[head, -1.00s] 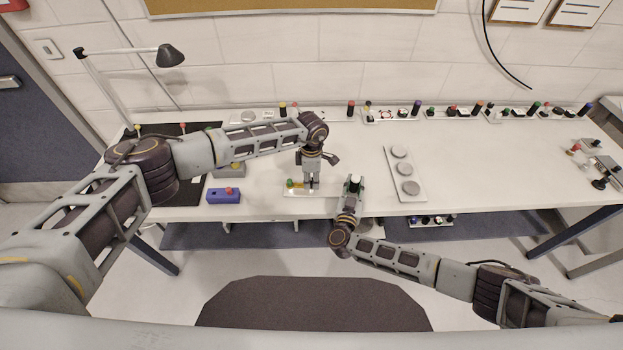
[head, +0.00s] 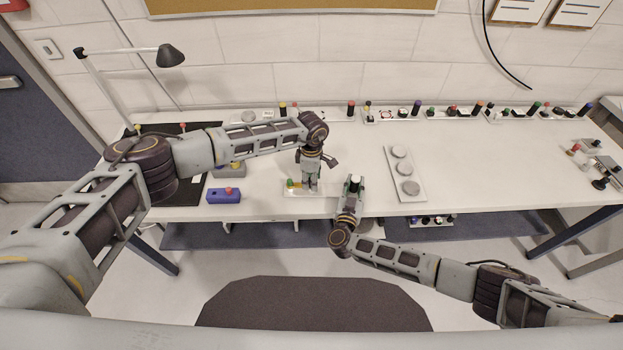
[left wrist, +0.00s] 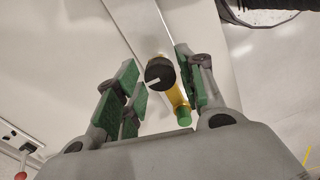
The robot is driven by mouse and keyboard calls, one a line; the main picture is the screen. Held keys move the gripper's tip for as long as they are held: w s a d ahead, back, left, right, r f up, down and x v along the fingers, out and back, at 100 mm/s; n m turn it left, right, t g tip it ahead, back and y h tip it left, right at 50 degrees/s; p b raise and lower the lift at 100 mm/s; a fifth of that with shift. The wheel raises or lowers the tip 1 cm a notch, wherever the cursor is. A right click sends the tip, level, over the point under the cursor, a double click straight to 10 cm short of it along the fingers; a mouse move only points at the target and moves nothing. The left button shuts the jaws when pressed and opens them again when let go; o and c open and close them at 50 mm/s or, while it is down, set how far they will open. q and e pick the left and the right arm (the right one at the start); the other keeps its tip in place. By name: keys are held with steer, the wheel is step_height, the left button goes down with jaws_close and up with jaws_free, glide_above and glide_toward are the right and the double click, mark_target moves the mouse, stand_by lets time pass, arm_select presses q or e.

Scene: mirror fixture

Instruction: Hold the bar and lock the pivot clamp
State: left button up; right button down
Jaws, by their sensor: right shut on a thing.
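The fixture's pale base plate (head: 291,193) lies near the table's front edge. The yellow bar (left wrist: 170,92) has a green end (left wrist: 184,117); in the head view the green end (head: 290,183) shows at the plate's left. The clamp's black knob (left wrist: 159,72) with a white line sits by the bar. My left gripper (head: 312,187) points down over the fixture; in the left wrist view its green-padded fingers (left wrist: 160,88) are apart, with the knob showing between them. My right gripper (head: 353,182) is shut at the fixture's right, on the bar; the contact is hidden.
A white tray (head: 412,194) with grey discs lies to the right. Several small parts line the back edge. A lamp (head: 170,56) stands at the back left. The table's right middle is clear.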

arm_select(q)
steer(key=shift+o, duration=0.5)
step_height(320, 180, up, 12)
stand_by(0.6)
arm_select(e)
steer(key=c, duration=1.1)
jaws_free()
steer(key=shift+s, duration=0.2)
steer(key=v, duration=1.1)
steer(key=shift+s+a, duration=0.15)
steer(key=shift+s, duration=0.15)
steer(key=shift+f, duration=0.1)
